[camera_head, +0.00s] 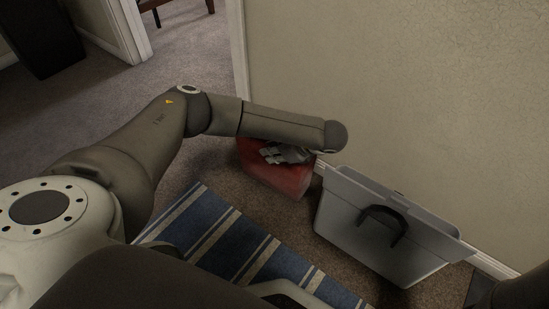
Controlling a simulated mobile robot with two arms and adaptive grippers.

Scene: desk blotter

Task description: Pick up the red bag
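The red bag (282,178) stands on the carpet against the wall, left of a grey bin. Its upper part is partly hidden by my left arm and gripper. My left gripper (272,155) is at the top of the bag, below the end of my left arm. Its fingers are small and partly covered, so I cannot tell whether they are open, shut or touching the bag. My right gripper is not in view.
A grey bin (338,222) with a black handle stands close to the right of the bag. A blue striped rug (225,241) lies in front. The wall (400,90) is right behind the bag. Open carpet (200,50) and a doorway lie at the upper left.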

